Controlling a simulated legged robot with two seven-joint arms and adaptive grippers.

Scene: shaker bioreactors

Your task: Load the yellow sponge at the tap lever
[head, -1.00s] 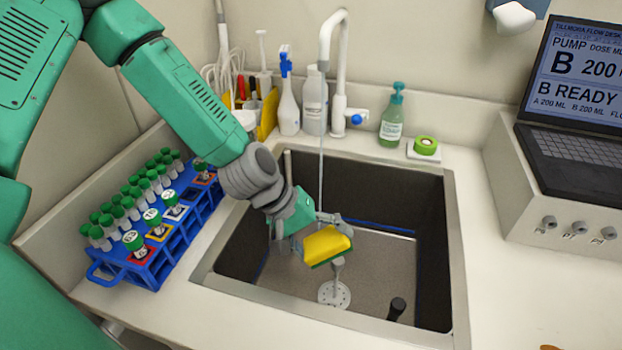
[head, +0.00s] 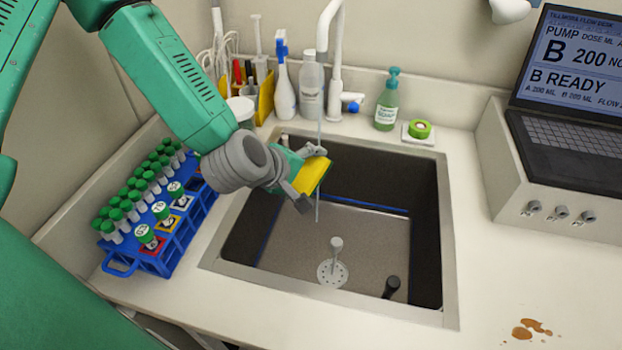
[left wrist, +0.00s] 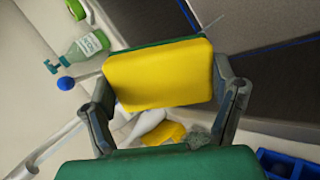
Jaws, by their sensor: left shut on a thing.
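The yellow sponge (head: 312,175) with a green scouring side is held by my left gripper (head: 308,177) above the back left part of the sink. In the left wrist view the sponge (left wrist: 160,75) sits between the two fingers, which close on its sides. The white tap (head: 332,60) rises behind the sink, and a thin stream runs down from it beside the sponge. Its blue-ended lever (head: 353,106) is at the right of the tap base, apart from the sponge. The lever's blue end (left wrist: 66,84) also shows in the left wrist view. My right gripper is not in view.
The blue tube rack (head: 170,240) stands left of the sink (head: 448,240). Bottles, a green soap dispenser (head: 387,104) and a green roll (head: 419,129) line the back. A laptop (head: 570,90) stands right. A brown spill (head: 530,329) lies front right on the counter.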

